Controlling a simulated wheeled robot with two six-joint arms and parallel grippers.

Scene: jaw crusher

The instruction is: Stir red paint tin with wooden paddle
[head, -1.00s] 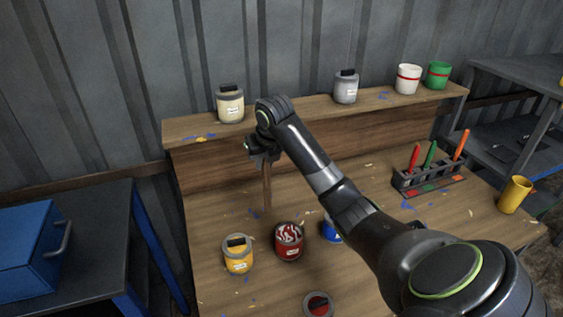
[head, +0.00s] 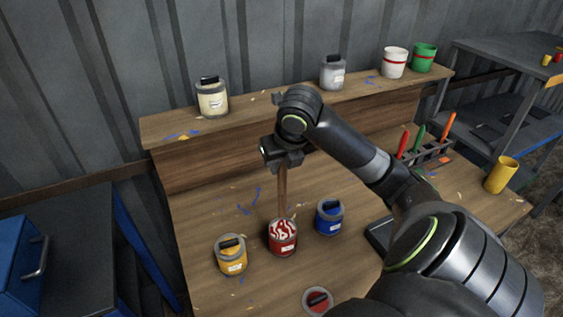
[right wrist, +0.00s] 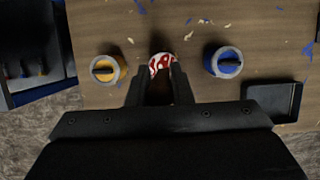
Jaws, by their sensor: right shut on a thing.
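The open red paint tin (head: 283,243) stands upright on the bench, with red and white streaks on its top. It also shows in the right wrist view (right wrist: 161,65), just beyond the fingertips. My right gripper (head: 286,163) is above the tin, shut on the wooden paddle (head: 283,190). The paddle hangs nearly upright, its lower end at the far side of the tin's mouth. I cannot tell whether it is in the paint or just behind the rim. My left gripper is out of view.
A yellow tin (head: 231,262) stands left of the red tin and a blue tin (head: 330,222) right of it. A red-topped lid (head: 318,300) lies in front. A dark tray (head: 380,236) and a yellow cup (head: 501,176) are to the right. Several tins stand on the shelf.

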